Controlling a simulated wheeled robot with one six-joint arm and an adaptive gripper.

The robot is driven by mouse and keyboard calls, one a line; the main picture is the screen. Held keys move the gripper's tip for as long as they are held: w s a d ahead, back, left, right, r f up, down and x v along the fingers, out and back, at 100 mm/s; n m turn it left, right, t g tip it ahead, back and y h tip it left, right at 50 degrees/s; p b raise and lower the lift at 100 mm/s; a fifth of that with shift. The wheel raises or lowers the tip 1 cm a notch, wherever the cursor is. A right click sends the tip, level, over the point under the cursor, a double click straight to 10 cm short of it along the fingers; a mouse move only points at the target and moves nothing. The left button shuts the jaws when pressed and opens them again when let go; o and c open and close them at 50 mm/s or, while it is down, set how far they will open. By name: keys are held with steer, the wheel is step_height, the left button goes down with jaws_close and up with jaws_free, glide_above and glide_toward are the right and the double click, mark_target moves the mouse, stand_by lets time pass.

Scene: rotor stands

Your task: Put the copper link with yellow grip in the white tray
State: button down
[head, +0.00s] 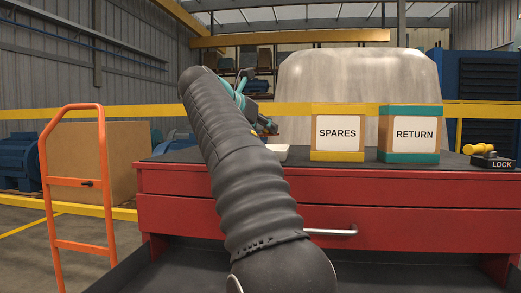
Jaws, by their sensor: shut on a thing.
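My gripper (266,127) is at the end of my dark ribbed arm, above the cabinet top and just over the white tray. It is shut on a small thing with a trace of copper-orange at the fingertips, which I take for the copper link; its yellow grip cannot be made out. The white tray (279,149) lies on the dark cabinet top, with its left part hidden behind my arm. The held thing appears above the tray and apart from it.
A SPARES box (337,133) and a RETURN box (410,134) stand right of the tray. A black LOCK block (492,162) with a yellow piece (478,148) is at the far right. The red cabinet (400,183) has drawers. An orange ladder-like frame (75,185) stands left.

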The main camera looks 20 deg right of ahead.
steer(key=w+f, duration=0.2)
steer(key=w, duration=0.1)
steer(key=shift+w+d, duration=0.1)
steer(key=shift+w, duration=0.05)
steer(key=shift+f, duration=1.95)
steer(key=shift+f, duration=0.1)
steer(key=shift+f, duration=0.3)
steer(key=c, duration=1.1)
jaws_free()
steer(key=shift+o, duration=0.6)
steer(key=shift+f, duration=0.15)
steer(key=shift+a+r, duration=0.2)
steer(key=shift+r, duration=0.1)
steer(key=v, duration=1.2)
steer(key=shift+d+r, duration=0.2)
steer(key=shift+r, duration=0.15)
